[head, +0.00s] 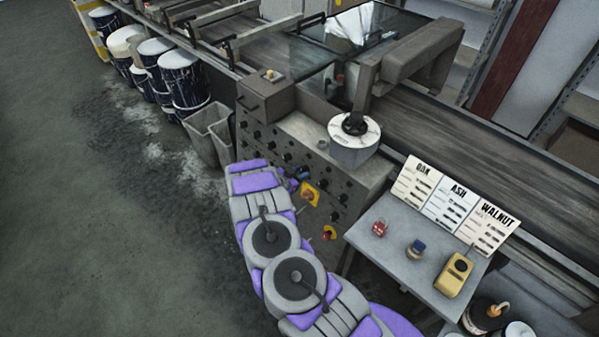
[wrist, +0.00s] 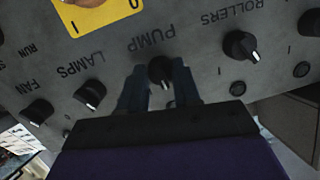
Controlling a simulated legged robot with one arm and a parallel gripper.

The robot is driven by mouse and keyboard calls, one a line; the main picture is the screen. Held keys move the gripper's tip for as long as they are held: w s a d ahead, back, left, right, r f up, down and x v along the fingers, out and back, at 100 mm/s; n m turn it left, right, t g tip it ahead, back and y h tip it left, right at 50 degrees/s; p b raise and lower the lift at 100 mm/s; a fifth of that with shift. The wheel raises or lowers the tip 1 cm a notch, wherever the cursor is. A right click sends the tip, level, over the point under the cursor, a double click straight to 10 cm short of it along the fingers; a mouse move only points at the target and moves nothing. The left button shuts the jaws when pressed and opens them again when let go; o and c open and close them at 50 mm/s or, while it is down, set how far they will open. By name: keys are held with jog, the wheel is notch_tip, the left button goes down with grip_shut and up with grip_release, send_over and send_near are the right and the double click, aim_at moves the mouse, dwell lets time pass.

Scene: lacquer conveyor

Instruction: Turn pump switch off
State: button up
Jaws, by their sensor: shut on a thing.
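The pump switch (wrist: 160,70) is a black rotary knob below the upside-down word PUMP on the grey control panel (wrist: 205,40) in the wrist view. My gripper (wrist: 160,86) is shut on it, with one dark finger on each side of the knob. The fingers and the gripper body hide part of the knob and the panel below it. In the head view my gripper (head: 300,175) reaches the front of the control panel (head: 300,135), and the pump switch cannot be made out there.
Nearby knobs are LAMPS (wrist: 90,93), FAN (wrist: 38,110) and ROLLERS (wrist: 240,46). A yellow switch plate (wrist: 98,18) is close by. Grey bins (head: 208,132) and drums (head: 183,82) stand left of the panel. A side table (head: 395,255) with cards stands right.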

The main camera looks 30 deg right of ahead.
jog(key=n, duration=0.2)
jog(key=n+g, duration=0.1)
jog(key=n, duration=0.1)
jog(key=shift+w+r, duration=0.15)
jog(key=shift+w, duration=0.15)
dwell(0.5)
jog(key=o, duration=1)
jog(key=shift+o, duration=0.2)
jog(key=p+v, duration=0.2)
jog(key=v, duration=1.5)
jog(key=shift+a, duration=0.3)
jog(key=shift+w, duration=0.1)
